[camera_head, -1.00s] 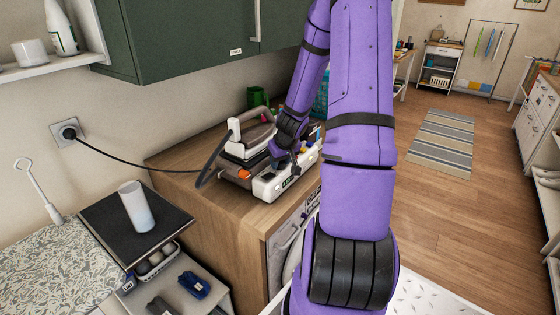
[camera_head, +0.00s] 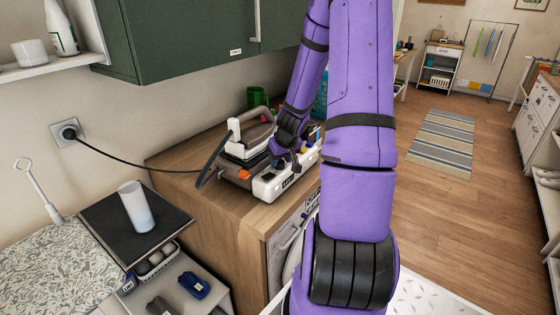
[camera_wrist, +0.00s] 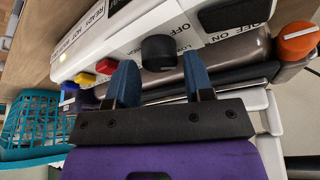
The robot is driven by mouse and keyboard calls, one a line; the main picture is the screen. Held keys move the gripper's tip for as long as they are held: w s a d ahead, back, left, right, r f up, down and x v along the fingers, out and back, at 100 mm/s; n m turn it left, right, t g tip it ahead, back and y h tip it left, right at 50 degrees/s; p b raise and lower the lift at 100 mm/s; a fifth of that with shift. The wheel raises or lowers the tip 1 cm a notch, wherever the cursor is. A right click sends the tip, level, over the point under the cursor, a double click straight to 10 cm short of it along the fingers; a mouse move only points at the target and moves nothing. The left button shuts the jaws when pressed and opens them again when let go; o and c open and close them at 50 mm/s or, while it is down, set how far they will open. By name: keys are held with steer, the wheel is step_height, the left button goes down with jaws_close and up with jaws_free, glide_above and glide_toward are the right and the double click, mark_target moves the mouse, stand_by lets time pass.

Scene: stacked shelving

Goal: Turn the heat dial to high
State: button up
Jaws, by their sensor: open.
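The steam iron station (camera_head: 270,188) stands on the wooden cabinet top, with its iron (camera_head: 247,135) resting on it. In the wrist view a black round dial (camera_wrist: 159,52) sits on the white panel, with "LOW" and "OFF" printed near it; I take it as the heat dial. Its pointer mark is not readable. My gripper (camera_wrist: 158,68) is open, its two blue fingers on either side of the dial's near edge. I cannot tell whether they touch it. In the head view my gripper (camera_head: 282,160) is over the panel, and its fingers partly hide the controls.
An orange knob (camera_wrist: 297,40) beside "OFF ON" is at the right. A red button (camera_wrist: 84,79) and a yellow button (camera_wrist: 105,66) are left of the fingers. A teal basket (camera_wrist: 32,125) is farther left. The green cabinet (camera_head: 190,40) hangs above.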

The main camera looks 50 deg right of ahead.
steer(key=v, duration=0.9)
steer(key=shift+r, duration=0.3)
steer(key=shift+a, duration=0.1)
